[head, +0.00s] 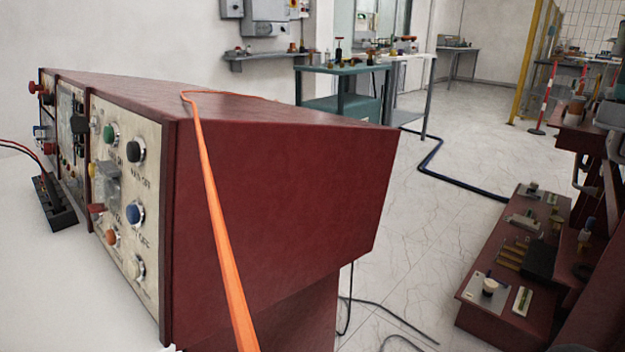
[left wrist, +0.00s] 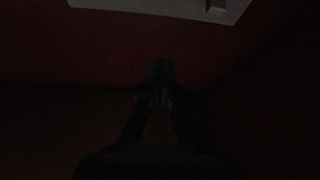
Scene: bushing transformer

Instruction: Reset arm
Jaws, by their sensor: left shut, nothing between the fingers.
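My left gripper (left wrist: 159,72) shows only in the left wrist view, which is very dark. Its fingers meet at the tips, shut and empty. Behind it are dark red surfaces, and a pale panel edge (left wrist: 165,7) with a small block shows at the top. No clear contact with these surfaces can be made out. Neither gripper shows in the head view. A dark red control cabinet (head: 285,190) fills the left and middle there, with a cream button panel (head: 125,190) on its front.
An orange strip (head: 215,210) runs over the cabinet's top and down its side. A black terminal block (head: 55,203) with cables sits at left. A second red console (head: 515,260) stands at right. A green workbench (head: 343,90) is behind. Tiled floor (head: 410,230) between is mostly clear, with cables.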

